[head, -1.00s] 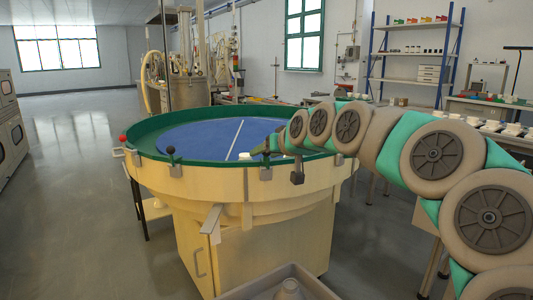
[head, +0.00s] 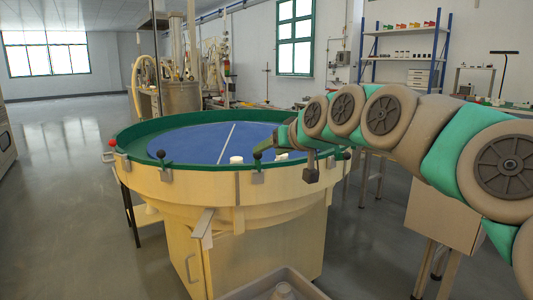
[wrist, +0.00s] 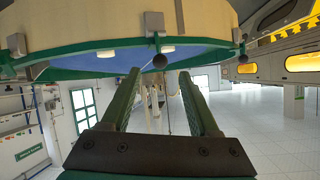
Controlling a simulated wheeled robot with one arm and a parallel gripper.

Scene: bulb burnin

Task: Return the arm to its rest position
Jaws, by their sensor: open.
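My arm reaches in from the right in the head view, stretched toward the round table. My gripper (head: 264,148) is at its far end, over the near right rim of the table. In the wrist view my gripper (wrist: 160,80) shows two green fingers spread apart with nothing between them. The round table (head: 235,195) has a cream body, a green rim and a blue top. Small white pieces (head: 236,160) sit on the blue top near the gripper.
A grey tray (head: 243,291) with a pale piece (head: 284,291) in it is at the bottom. A cardboard-coloured box (head: 441,217) stands below my arm. Blue-framed shelves (head: 403,55) stand at the back right. Floor left of the table is clear.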

